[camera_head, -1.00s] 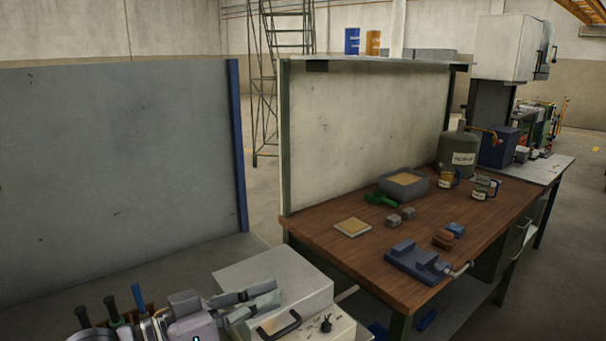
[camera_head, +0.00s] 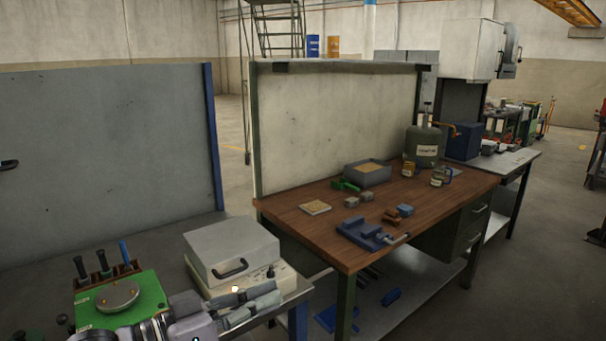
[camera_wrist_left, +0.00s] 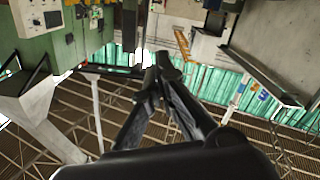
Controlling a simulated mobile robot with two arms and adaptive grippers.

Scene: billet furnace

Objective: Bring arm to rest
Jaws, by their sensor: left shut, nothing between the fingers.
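My left gripper (camera_head: 277,295) comes in from the lower left of the head view, with its two grey fingers together and pointing right. It holds nothing. It appears in front of the pale box with a black handle (camera_head: 232,248), overlapping its lower front; whether they touch cannot be told. In the left wrist view the dark fingers of this gripper (camera_wrist_left: 162,66) meet at their tips, with open air, roof trusses and walls behind them. My right gripper is in neither view.
A green block with a round metal disc (camera_head: 118,296) and a rack of dark-handled tools (camera_head: 106,273) are near my left arm. A wooden workbench (camera_head: 300,228) with a blue vise (camera_head: 362,234) stands to the right. Clear floor shows at far right.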

